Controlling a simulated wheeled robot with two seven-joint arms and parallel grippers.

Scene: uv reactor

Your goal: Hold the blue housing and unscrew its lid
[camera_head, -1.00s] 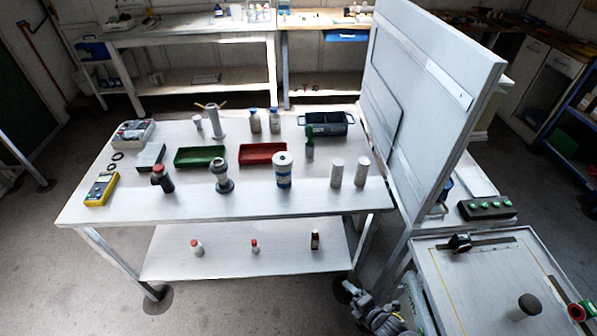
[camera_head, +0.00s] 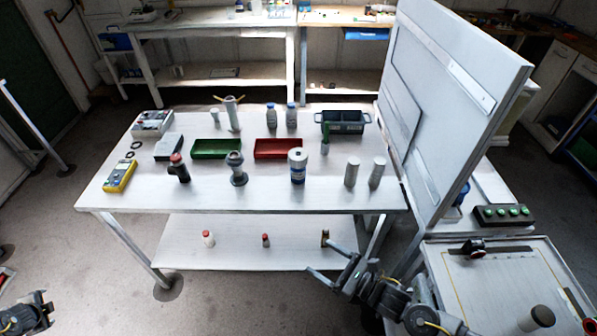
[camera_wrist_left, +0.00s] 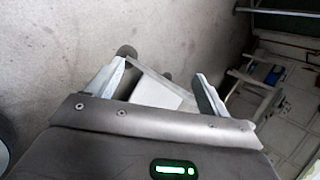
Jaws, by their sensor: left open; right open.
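A cylinder with a white top and a blue band (camera_head: 298,168) stands upright near the front edge of the white table, right of centre. It looks like the blue housing; where its lid begins is too small to tell. My right gripper (camera_head: 325,257) is open and empty in front of the table, below the tabletop's edge and well apart from the cylinder. My left gripper (camera_head: 28,312) is at the bottom left corner, far from the table. In the left wrist view its open fingers (camera_wrist_left: 158,82) have nothing between them.
Beside the cylinder stand a grey flanged fitting (camera_head: 237,170) and two pale cylinders (camera_head: 352,172). Red (camera_head: 279,148) and green (camera_head: 215,148) trays lie behind. A tall white panel (camera_head: 450,110) borders the table's right side. Small bottles stand on the lower shelf (camera_head: 235,255).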

